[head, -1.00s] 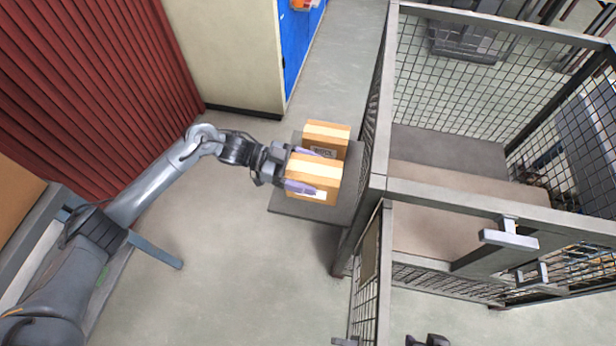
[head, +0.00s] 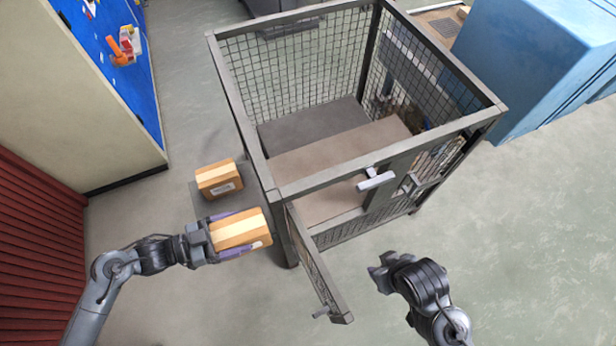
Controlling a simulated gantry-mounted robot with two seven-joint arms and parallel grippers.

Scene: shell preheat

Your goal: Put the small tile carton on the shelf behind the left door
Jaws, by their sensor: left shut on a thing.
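My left gripper (head: 232,232) is shut on a tan tile carton (head: 243,228) with a pale band, its purple fingers along the carton's sides. This carton is outside the wire cage (head: 345,170), left of its front corner post. A second, similar carton (head: 219,178) with a white label sits behind it on a grey side platform (head: 206,205). The left door (head: 316,268) of the cage stands swung open toward me. Behind the opening is a brown shelf (head: 325,162), bare where visible. My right gripper (head: 380,272) is in front of the cage; its jaw gap is unclear.
The right door with its light handle (head: 376,181) looks closed. The open left door lies between my two grippers. A blue cabinet (head: 535,70) stands at the back right. A blue pegboard (head: 115,50) is at the upper left. The front right floor is clear.

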